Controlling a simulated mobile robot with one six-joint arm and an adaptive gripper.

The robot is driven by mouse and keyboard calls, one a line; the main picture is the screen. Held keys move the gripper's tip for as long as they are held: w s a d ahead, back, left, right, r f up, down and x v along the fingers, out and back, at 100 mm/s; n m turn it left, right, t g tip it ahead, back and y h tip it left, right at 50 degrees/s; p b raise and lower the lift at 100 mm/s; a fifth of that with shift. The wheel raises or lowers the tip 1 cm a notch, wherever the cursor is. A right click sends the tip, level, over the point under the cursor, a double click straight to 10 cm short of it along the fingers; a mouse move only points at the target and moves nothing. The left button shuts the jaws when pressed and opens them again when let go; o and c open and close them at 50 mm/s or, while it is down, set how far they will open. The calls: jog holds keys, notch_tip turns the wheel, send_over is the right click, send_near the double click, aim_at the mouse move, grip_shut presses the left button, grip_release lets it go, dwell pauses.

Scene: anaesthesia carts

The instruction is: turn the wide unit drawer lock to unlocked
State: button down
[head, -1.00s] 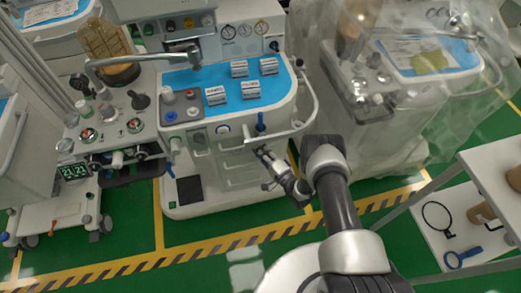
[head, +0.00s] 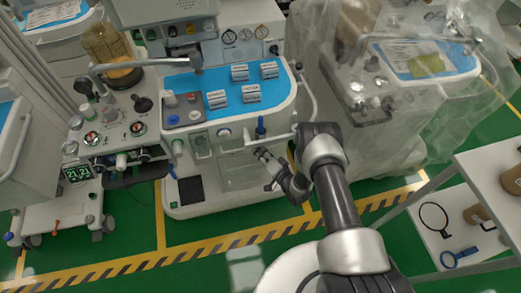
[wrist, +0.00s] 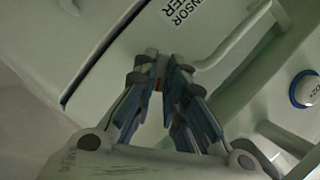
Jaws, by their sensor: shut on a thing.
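The wide unit (head: 218,182) is the white cart with a blue top in the head view, with its drawer front facing me. My gripper (head: 262,154) is at the right part of that front, below the rail. In the wrist view my gripper (wrist: 164,68) has its two fingertips close together against a white panel with partly hidden lettering. A small reddish bit shows between the fingers. The thing gripped is almost wholly hidden by the fingertips; I cannot make out the drawer lock or which way it is turned.
A pale handle bar (wrist: 232,38) runs right beside the fingertips. A blue-ringed knob (wrist: 304,89) is at the right. In the head view a plastic-covered cart (head: 385,120) stands close on the right, and a white shelf (head: 455,225) is at lower right.

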jog(key=n+h, duration=0.1)
jog(key=n, duration=0.1)
jog(key=n+h+p, duration=0.1)
jog(key=n+h, duration=0.1)
jog(key=n, duration=0.1)
jog(key=n+h, duration=0.2)
jog(key=n, duration=0.1)
jog(key=shift+s+a+r+p, duration=0.1)
jog(key=shift+a+r+p, duration=0.15)
jog(key=shift+a+p, duration=0.15)
dwell(0.5)
jog(key=c, duration=1.6)
grip_release()
jog(key=shift+c, duration=0.2)
jog(key=v, duration=1.2)
jog(key=shift+a, duration=0.25)
